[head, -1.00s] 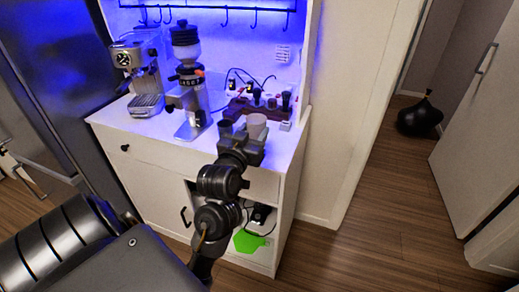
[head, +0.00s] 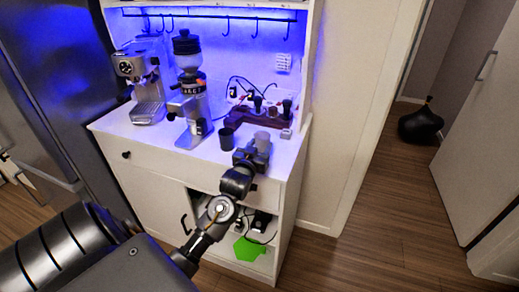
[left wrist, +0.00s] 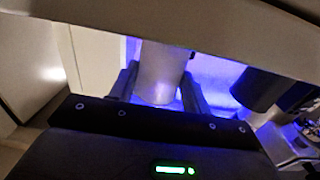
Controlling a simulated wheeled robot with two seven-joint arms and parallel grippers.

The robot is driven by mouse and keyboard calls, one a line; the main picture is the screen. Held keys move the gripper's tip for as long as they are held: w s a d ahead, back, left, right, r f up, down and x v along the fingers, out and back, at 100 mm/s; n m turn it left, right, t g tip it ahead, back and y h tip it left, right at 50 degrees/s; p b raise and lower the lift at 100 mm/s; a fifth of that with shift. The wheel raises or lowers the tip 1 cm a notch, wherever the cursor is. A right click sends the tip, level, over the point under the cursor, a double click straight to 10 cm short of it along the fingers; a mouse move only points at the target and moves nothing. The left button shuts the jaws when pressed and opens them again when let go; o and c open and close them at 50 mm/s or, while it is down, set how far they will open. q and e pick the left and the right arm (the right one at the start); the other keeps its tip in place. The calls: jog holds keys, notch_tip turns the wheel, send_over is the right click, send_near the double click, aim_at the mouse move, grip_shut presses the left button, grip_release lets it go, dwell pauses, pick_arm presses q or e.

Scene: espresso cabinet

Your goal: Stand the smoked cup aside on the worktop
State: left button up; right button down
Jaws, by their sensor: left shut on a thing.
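My left gripper (head: 256,152) is at the front right of the white worktop (head: 160,146), shut on a pale grey cup (head: 262,138). In the left wrist view the pale grey cup (left wrist: 160,72) is upright in the picture between the two fingers (left wrist: 160,88). Its base is hidden in the head view, so I cannot tell whether it touches the worktop. A dark, smoky cup (head: 226,138) stands just left of it, apart from the gripper; it also shows in the left wrist view (left wrist: 258,88). My right gripper is not in view.
A coffee grinder (head: 190,85) and an espresso machine (head: 145,88) stand to the left. A dark red-brown rack with tampers (head: 243,115) lies behind the cups. The front left of the worktop is clear. An open shelf with a green item (head: 248,248) is below.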

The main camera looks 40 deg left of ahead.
pick_arm(q)
jog(key=shift+f, duration=0.65)
jog(key=shift+f, duration=0.2)
jog(key=o, duration=1)
jog(key=shift+c, duration=0.2)
jog(key=shift+r, duration=0.15)
